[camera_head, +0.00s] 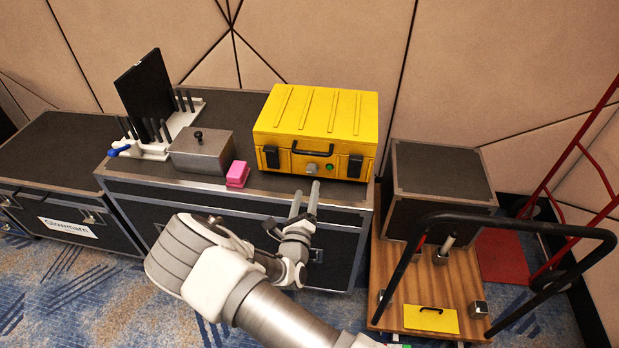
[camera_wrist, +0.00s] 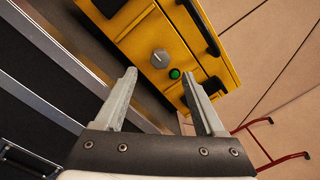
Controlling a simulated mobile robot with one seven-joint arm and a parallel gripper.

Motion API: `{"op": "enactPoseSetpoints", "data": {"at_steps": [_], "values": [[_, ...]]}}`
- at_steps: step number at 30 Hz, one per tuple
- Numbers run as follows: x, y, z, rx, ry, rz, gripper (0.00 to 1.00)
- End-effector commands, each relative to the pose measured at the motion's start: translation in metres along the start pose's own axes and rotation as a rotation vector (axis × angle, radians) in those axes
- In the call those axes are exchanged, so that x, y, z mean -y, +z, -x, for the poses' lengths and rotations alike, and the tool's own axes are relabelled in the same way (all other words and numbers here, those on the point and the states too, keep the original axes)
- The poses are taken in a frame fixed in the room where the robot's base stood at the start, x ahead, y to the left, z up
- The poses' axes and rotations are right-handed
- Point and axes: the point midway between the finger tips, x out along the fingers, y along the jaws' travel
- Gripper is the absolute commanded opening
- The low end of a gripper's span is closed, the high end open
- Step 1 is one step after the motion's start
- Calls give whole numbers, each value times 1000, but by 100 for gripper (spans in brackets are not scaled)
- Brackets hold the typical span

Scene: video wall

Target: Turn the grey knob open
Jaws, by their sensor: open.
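The grey knob (camera_wrist: 160,59) is on the front face of the yellow case (camera_wrist: 145,30), beside a green button (camera_wrist: 175,74), in the wrist view. In the head view the knob (camera_head: 311,169) shows just beyond my fingertips, low on the front of the yellow case (camera_head: 318,115). My gripper (camera_wrist: 165,85) is open, its two grey fingers apart with nothing between them. In the head view my gripper (camera_head: 305,190) is in front of the case, pointing at the knob. The knob lies ahead of the fingers; I cannot tell the exact gap.
The case stands on a black flight case (camera_head: 225,208). Left of it are a pink block (camera_head: 238,175), a grey metal box (camera_head: 202,152) and a white rack (camera_head: 182,118) holding a black panel (camera_head: 146,92). A wooden cart (camera_head: 390,300) with a black handle is at right.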

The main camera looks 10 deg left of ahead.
Motion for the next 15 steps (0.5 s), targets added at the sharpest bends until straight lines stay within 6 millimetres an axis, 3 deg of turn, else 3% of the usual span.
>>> {"op": "enactPoseSetpoints", "data": {"at_steps": [6,15], "values": [[0,1,54,2,3,2,72],[0,0,95,1,1,2,72]]}}
